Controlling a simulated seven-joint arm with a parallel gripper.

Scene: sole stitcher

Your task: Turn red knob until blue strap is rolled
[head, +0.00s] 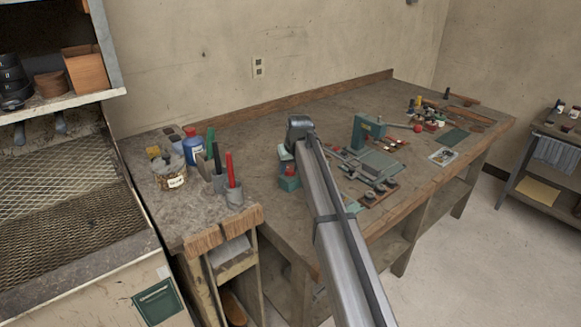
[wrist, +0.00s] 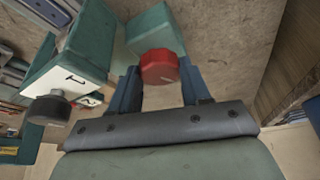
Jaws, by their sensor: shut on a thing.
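The red knob (wrist: 160,66) sits on the end of a teal block (wrist: 153,27) in the wrist view. My gripper (wrist: 160,76) has its two dark blue fingers on either side of the knob, shut on it. In the head view the red knob (head: 288,170) is a small red patch on a teal base (head: 289,184) on the bench, beside the far end of my arm. The blue strap cannot be made out in either view.
A teal machine part with a white label (wrist: 78,52) and a black knob (wrist: 47,109) stand left of my gripper. The workbench (head: 260,140) also carries a teal press (head: 365,132), a blue bottle (head: 192,150) and upright-handled tools. The bench's back middle is clear.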

